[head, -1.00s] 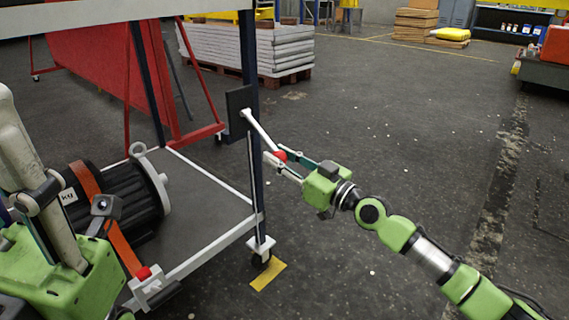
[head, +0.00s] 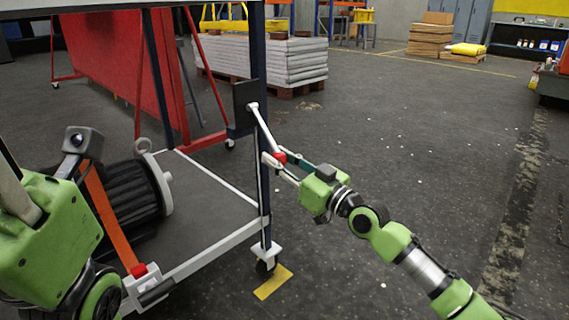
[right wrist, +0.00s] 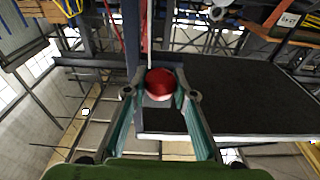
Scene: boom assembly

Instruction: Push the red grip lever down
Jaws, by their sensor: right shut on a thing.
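The red grip (head: 280,158) is on the lower end of a white lever (head: 264,128) that slants down to the right from a black plate on the cart's blue post. My right gripper (head: 276,168) is shut on the red grip, with its arm reaching in from the lower right. In the right wrist view, the red grip (right wrist: 160,83) sits between the two fingers (right wrist: 161,94). Parts of my left arm fill the lower left of the head view, but I see no left fingers there.
The cart (head: 210,246) carries a dark motor (head: 132,195) under an orange strap (head: 108,217). A ratchet with a small red part (head: 138,270) is at its front edge. Red panels and a stacked pallet (head: 285,60) stand behind. Floor to the right is clear.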

